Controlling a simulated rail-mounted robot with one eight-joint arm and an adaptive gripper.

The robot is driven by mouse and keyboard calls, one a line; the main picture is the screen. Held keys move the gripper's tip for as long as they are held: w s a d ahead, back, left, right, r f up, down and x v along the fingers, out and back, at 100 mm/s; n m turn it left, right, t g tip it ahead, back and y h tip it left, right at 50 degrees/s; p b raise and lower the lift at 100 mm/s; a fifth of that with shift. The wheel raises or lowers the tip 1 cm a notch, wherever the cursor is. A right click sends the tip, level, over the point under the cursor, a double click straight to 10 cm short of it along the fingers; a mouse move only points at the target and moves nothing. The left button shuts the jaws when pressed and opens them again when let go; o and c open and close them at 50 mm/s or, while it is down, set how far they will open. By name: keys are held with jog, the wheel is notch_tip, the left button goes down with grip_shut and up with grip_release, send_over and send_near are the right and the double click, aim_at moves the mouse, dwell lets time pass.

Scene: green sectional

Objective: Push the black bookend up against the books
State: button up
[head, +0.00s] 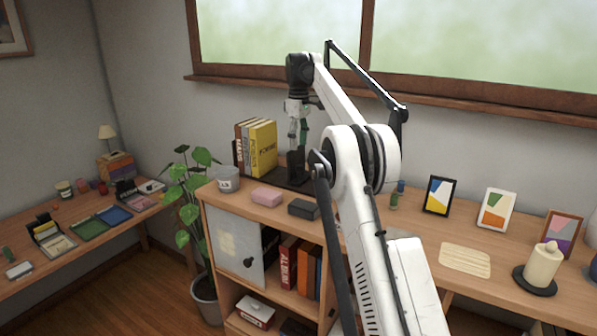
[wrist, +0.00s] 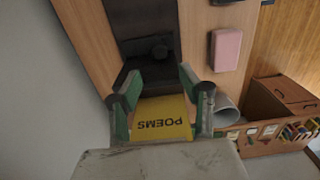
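The black bookend (head: 296,167) stands upright to the right of the books, on a dark base. My gripper (head: 300,128) points down above the bookend, right of the books. Its green fingers (wrist: 157,88) are spread apart with nothing gripped.
A pink box (head: 266,195), a dark grey box (head: 303,209) and a grey pot (head: 228,179) sit in front of the books. Picture frames (head: 439,195) and a candle (head: 542,266) stand further right. The wall and window sill are close behind.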

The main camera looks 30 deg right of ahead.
aim_at(298, 165)
notch_tip(298, 165, down, 11)
jog(key=shift+r+p, duration=0.15)
jog(key=shift+p, duration=0.55)
jog(key=shift+c, duration=0.4)
grip_shut()
